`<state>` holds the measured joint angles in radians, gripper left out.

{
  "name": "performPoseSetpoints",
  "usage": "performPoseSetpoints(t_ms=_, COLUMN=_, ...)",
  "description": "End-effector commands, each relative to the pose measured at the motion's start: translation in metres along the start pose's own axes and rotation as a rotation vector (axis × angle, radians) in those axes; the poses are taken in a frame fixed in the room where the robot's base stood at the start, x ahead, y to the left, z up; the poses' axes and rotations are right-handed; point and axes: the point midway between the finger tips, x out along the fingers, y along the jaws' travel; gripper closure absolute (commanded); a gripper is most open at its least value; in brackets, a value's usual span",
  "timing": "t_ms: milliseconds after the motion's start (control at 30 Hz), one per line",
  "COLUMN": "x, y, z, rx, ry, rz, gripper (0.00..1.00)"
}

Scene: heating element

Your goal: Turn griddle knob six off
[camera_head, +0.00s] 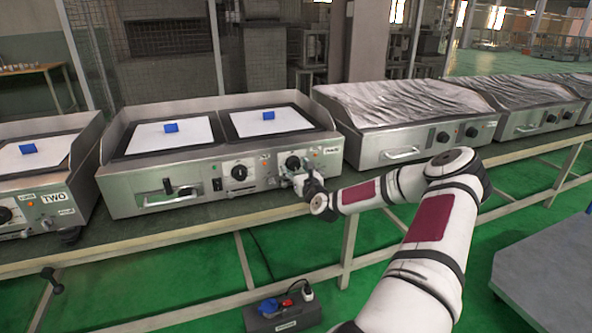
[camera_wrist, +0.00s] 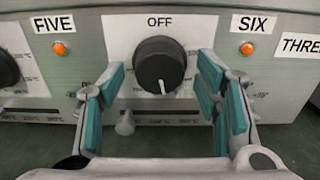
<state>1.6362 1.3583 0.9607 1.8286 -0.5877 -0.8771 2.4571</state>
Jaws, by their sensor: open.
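In the wrist view a round black knob (camera_wrist: 160,64) sits on the grey griddle panel between labels FIVE (camera_wrist: 54,24) and SIX (camera_wrist: 253,24). OFF (camera_wrist: 160,22) is printed above it. The knob's white pointer mark points down, away from OFF. My gripper (camera_wrist: 162,73) is open, with a teal-padded finger on each side of the knob and gaps to it. In the head view my gripper (camera_head: 308,184) is at the right front of the middle griddle (camera_head: 150,193), just below and right of the knob (camera_head: 293,162).
Orange lights (camera_wrist: 60,48) (camera_wrist: 247,48) sit under both labels. Another black knob (camera_wrist: 8,68) is at the left edge. A small metal peg (camera_wrist: 124,124) sticks out below the panel's scale. Griddles with wrapped tops (camera_head: 405,105) stand to the right on the bench.

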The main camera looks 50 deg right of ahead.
Motion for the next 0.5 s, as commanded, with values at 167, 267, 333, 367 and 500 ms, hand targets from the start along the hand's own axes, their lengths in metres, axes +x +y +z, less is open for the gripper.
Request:
performPoseSetpoints(t_ms=167, x=-0.0002, y=0.0001, z=0.0001, rx=0.0, ry=0.0, rz=0.0, gripper=0.53)
performPoseSetpoints(t_ms=267, x=-0.0003, y=0.0002, z=0.0001, rx=-0.001, ry=0.0, rz=0.0, gripper=0.76)
performPoseSetpoints(t_ms=333, x=-0.0003, y=0.0002, z=0.0001, rx=-0.001, ry=0.0, rz=0.0, gripper=0.9)
performPoseSetpoints(t_ms=367, x=-0.0003, y=0.0002, z=0.0001, rx=-0.001, ry=0.0, rz=0.0, gripper=0.9)
performPoseSetpoints(t_ms=500, x=-0.0003, y=0.0002, z=0.0001, rx=-0.003, ry=0.0, rz=0.0, gripper=0.9)
